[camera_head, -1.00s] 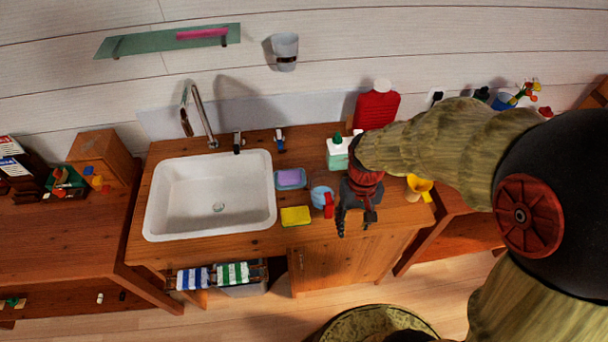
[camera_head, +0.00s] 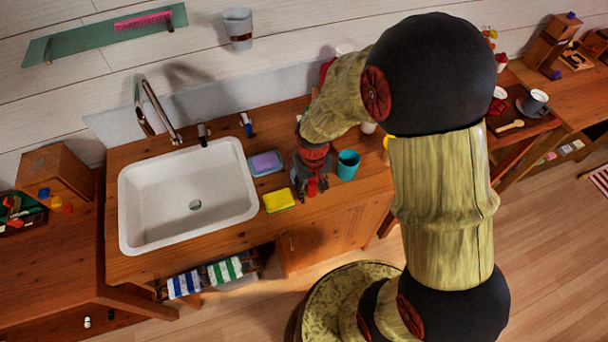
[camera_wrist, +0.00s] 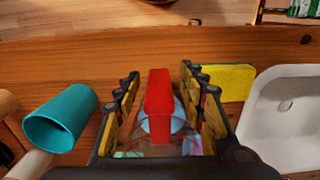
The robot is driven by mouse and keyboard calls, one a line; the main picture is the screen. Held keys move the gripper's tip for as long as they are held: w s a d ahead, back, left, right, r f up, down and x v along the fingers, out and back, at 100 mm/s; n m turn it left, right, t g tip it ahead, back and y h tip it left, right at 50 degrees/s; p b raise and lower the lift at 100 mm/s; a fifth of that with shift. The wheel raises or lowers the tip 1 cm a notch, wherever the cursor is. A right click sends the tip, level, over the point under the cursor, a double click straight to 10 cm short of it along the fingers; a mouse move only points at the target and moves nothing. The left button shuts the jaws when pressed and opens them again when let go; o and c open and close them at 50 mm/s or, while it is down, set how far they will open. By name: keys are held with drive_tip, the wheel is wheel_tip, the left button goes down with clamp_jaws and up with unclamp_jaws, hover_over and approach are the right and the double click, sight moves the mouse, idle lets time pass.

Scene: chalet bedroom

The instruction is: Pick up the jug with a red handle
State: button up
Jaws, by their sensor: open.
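The jug (camera_wrist: 160,125) shows in the wrist view as a pale blue, see-through body with a red handle (camera_wrist: 158,92) on top of it in the picture. My gripper (camera_wrist: 158,82) is open, with one finger on each side of the red handle and a gap on both sides. In the head view my gripper (camera_head: 309,190) is at the counter, right of the yellow sponge. A bit of the red handle (camera_head: 312,186) shows between the fingers there, and the rest of the jug is hidden.
A teal cup (camera_head: 348,165) stands close to the right of my gripper; it also shows in the wrist view (camera_wrist: 60,118). A yellow sponge (camera_head: 279,201), a purple sponge in a dish (camera_head: 265,163) and the white sink (camera_head: 130,205) lie to the left.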

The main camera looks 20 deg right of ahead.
drive_tip(key=shift+f, duration=0.6)
drive_tip(key=shift+c, duration=0.8)
clamp_jaws()
